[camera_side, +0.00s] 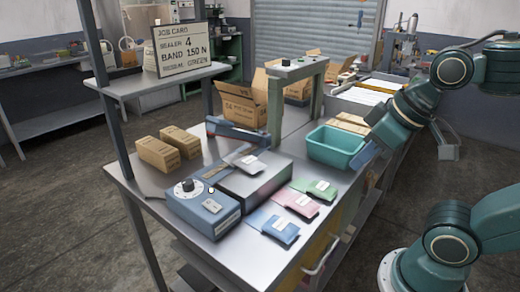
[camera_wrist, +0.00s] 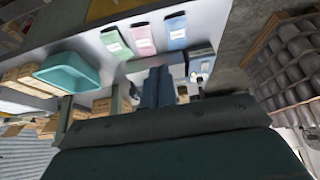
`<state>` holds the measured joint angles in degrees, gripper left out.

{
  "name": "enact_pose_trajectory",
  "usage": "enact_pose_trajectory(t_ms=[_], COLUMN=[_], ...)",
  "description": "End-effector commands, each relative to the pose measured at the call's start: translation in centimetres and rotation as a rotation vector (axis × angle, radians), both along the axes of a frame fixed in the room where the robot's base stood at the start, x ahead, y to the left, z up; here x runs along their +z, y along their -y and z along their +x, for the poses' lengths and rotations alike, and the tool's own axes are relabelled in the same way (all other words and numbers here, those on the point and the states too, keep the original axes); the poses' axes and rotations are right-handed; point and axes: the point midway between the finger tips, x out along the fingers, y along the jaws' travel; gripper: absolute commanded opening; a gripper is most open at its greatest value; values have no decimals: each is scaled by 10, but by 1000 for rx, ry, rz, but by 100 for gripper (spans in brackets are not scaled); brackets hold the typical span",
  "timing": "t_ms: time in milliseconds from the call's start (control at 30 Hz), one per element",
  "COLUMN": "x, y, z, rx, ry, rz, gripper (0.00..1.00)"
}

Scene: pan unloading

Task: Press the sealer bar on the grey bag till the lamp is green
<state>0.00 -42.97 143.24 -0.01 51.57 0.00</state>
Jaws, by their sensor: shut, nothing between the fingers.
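The grey bag (camera_side: 246,162) lies on top of the grey sealer body (camera_side: 250,185), with a pale label on it. A dark blue bar with a reddish end (camera_side: 237,133) is behind it; I cannot tell whether it is the sealer bar. The blue control box (camera_side: 203,212) in front has a dial (camera_side: 188,187) and a small pale spot, perhaps the lamp (camera_side: 211,190), not visibly green. My gripper (camera_side: 363,157) is shut and empty, by the teal bin and away from the bag. Its fingers also show in the wrist view (camera_wrist: 158,88).
The teal bin (camera_side: 335,147) stands at the table's right side. Green (camera_side: 314,188), pink (camera_side: 298,202) and blue (camera_side: 275,227) bags lie at the front right. A grey post frame (camera_side: 275,115) rises behind the sealer. Brown boxes (camera_side: 158,153) sit at the left. A job card (camera_side: 182,50) stands on the shelf.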

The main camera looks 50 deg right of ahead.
Motion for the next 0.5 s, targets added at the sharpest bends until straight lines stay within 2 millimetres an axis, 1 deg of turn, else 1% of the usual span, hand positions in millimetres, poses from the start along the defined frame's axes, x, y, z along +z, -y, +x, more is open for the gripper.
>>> enact_pose_trajectory(t_ms=[333, 500], x=[2, 8], y=[0, -2], z=[3, 15], rx=[-2, -3], ry=[3, 13], rz=[3, 15], gripper=[0, 0])
